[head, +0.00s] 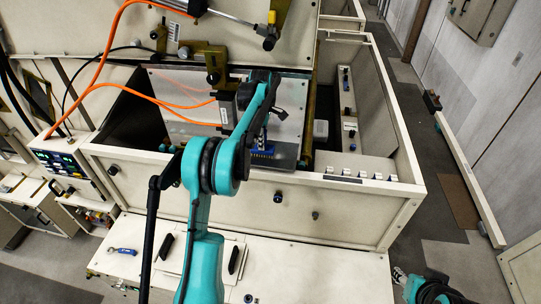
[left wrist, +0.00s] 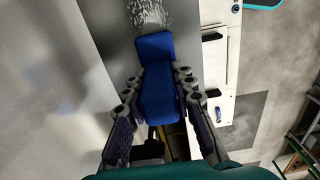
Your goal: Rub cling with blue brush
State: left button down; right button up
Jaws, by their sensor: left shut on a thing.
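The blue brush (left wrist: 158,90) is between the fingers of my left gripper (left wrist: 160,98), which is shut on it. In the head view the brush (head: 262,142) shows as a small blue piece against the metal plate, partly behind my left arm. My left gripper (head: 263,128) is mostly hidden there by its own wrist. The cling is a pale speckled patch (left wrist: 150,14) on the grey metal surface, just beyond the brush's far end in the left wrist view. I cannot tell whether the brush touches it. In the head view I cannot make out the cling. My right gripper does not show clearly.
A cream hopper box (head: 230,205) with raised walls surrounds the metal plate (head: 185,85). Orange cables (head: 105,65) hang at the left. A blue-handled tool (head: 122,250) lies on the front ledge. Open floor lies at the right.

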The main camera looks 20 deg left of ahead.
aim_at(274, 148)
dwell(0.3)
pick_arm(q)
jog(key=shift+w+d, duration=0.1)
jog(key=shift+d, duration=0.2)
jog(key=shift+w+d, duration=0.3)
jog(key=shift+d, duration=0.65)
jog(key=shift+w+d, duration=0.25)
jog(key=shift+d, duration=0.7)
jog(key=shift+d+f, duration=0.1)
jog(key=shift+d, duration=0.6)
jog(key=shift+w+d, duration=0.1)
jog(key=shift+w, duration=0.1)
jog(key=shift+s+a+b, duration=0.1)
jog(key=shift+s+a, duration=0.15)
jog(key=shift+a, duration=0.5)
jog(key=shift+s+a+b, duration=0.1)
jog(key=shift+s+a, duration=0.1)
jog(key=shift+a, duration=0.5)
jog(key=shift+s+a+b, duration=0.1)
jog(key=shift+s+a, duration=0.15)
jog(key=shift+a, duration=0.5)
